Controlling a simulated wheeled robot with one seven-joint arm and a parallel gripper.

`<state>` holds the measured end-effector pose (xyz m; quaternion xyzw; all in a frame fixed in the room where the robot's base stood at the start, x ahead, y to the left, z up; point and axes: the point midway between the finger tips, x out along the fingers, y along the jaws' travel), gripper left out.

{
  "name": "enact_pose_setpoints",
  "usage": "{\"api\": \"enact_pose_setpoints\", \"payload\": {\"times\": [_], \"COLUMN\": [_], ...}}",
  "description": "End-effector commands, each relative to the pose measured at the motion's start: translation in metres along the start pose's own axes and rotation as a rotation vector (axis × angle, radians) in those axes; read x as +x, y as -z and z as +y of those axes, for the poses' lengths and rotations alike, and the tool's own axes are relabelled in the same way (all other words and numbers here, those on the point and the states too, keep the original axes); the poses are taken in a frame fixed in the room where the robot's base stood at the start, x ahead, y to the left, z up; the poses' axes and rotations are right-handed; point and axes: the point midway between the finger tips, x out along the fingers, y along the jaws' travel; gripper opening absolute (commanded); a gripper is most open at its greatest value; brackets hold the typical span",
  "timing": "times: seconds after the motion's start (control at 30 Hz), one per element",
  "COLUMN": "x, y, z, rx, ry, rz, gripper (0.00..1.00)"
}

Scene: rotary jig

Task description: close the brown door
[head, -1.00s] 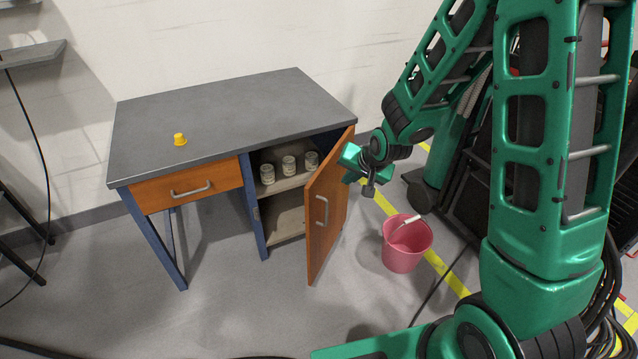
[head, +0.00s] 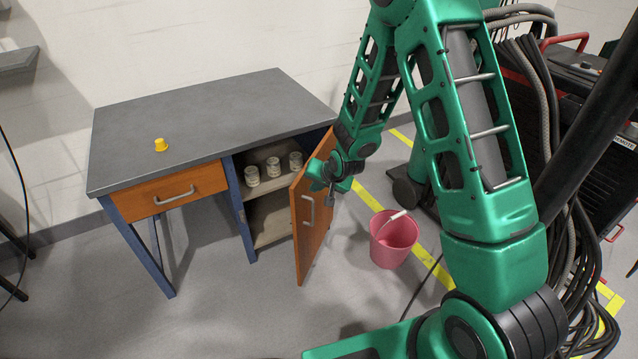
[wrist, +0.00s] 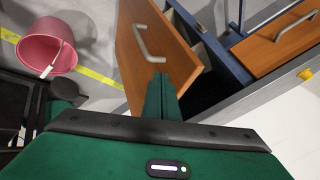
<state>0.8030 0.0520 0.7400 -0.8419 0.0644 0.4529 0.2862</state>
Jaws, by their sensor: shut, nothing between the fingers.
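The brown door (head: 312,226) of the desk cabinet stands open, swung out toward the front right, with a grey handle on its outer face. It also shows in the wrist view (wrist: 157,52). My gripper (head: 318,178) is at the door's top edge near its outer side. In the wrist view the green fingers (wrist: 161,96) are together and empty, their tips close to the door's edge below the handle (wrist: 149,43). I cannot tell whether they touch the door. Behind the door the cabinet (head: 268,215) shows a shelf.
Several glass jars (head: 273,167) stand on the cabinet shelf. A brown drawer (head: 170,190) is shut at left, and a yellow object (head: 161,145) sits on the grey desktop (head: 215,115). A pink bucket (head: 393,240) stands on the floor to the right. Floor in front is clear.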

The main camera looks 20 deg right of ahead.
Motion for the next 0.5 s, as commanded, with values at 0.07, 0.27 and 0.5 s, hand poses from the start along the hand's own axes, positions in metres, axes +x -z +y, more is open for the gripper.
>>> {"api": "enact_pose_setpoints", "payload": {"times": [0.07, 0.27, 0.5], "x": [0.005, 0.013, 0.015], "y": [0.000, 0.001, 0.000], "z": [-0.015, -0.031, -0.035], "rx": [-0.005, -0.002, -0.001], "ry": [0.005, 0.003, 0.003], "rz": [0.000, 0.001, 0.001], "gripper": [0.00, 0.00, 0.00]}}
